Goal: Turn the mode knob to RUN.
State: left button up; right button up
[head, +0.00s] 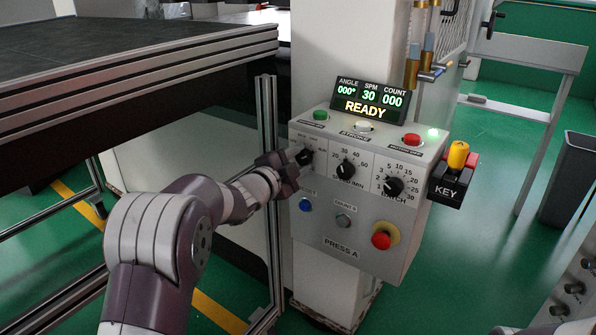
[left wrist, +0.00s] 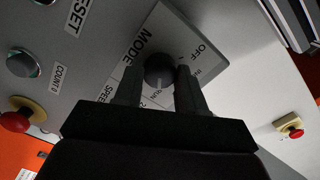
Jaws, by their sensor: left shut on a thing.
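The mode knob (head: 305,156) is a dark round knob at the upper left of the grey press control box (head: 340,258). In the left wrist view the knob (left wrist: 159,68) sits beside the word MODE, with OFF at its upper right. A light pointer line on it faces down the picture, toward small lettering that looks like RUN, partly covered by my gripper. My left gripper (head: 294,163) is at the knob; in the wrist view its two fingers (left wrist: 159,84) stand on either side and are shut on it. My right gripper is not in view.
The display (head: 369,100) reads READY, SPM 30, count 000. Two dials (head: 346,169) sit right of the mode knob. Below are a blue button (head: 305,205) and a red mushroom button (head: 381,240). A KEY unit (head: 446,191) juts out right. A dark-topped table (head: 110,50) stands left.

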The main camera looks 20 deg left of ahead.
pick_arm(q)
jog(key=shift+f+m+b, duration=0.1)
jog(key=shift+m+b, duration=0.45)
jog(key=shift+m, duration=0.15)
jog(key=o, duration=1.1)
jog(key=shift+c, duration=0.2)
jog(key=shift+s, duration=0.1)
jog(key=p+v, duration=0.1)
jog(key=v, duration=1.1)
jog(key=shift+s, duration=0.3)
